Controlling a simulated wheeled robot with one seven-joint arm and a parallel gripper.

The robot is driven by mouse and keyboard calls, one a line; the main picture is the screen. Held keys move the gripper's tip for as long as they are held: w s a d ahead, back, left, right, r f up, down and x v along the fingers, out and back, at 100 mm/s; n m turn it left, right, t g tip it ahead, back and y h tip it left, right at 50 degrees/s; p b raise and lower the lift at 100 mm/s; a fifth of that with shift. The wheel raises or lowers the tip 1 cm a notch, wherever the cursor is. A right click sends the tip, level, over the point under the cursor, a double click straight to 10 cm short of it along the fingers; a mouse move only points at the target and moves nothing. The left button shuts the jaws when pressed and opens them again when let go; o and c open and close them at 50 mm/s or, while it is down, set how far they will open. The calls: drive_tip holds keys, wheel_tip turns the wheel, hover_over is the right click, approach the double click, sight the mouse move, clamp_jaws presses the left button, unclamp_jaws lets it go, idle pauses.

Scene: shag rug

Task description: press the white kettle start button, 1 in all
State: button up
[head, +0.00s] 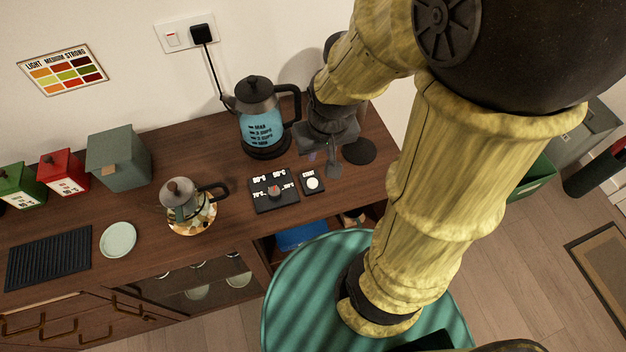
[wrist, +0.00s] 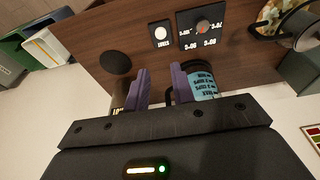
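The white round start button (head: 312,184) sits on a small black panel marked START, on the wooden counter in front of the kettle. It also shows in the wrist view (wrist: 160,33), beyond the fingertips. The kettle (head: 261,127) has a blue body with black print, a black lid and a black handle, and stands on a dark base. It is partly hidden behind a finger in the wrist view (wrist: 202,86). My gripper (head: 322,163) is above the counter, right of the kettle and behind the button. Its two purple fingers (wrist: 160,78) are apart, with nothing between them.
A black dial panel (head: 273,192) with a red-marked knob lies left of the button. A glass-and-metal pot (head: 182,203) stands on a patterned round mat further left. A black disc (head: 359,151) lies right of my gripper. A socket and plug (head: 202,34) are on the wall.

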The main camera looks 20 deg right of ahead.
drive_tip(key=shift+w, duration=0.1)
clamp_jaws()
drive_tip(key=shift+w, duration=0.1)
drive_tip(key=shift+a, duration=0.2)
drive_tip(key=shift+d, duration=0.15)
idle(0.8)
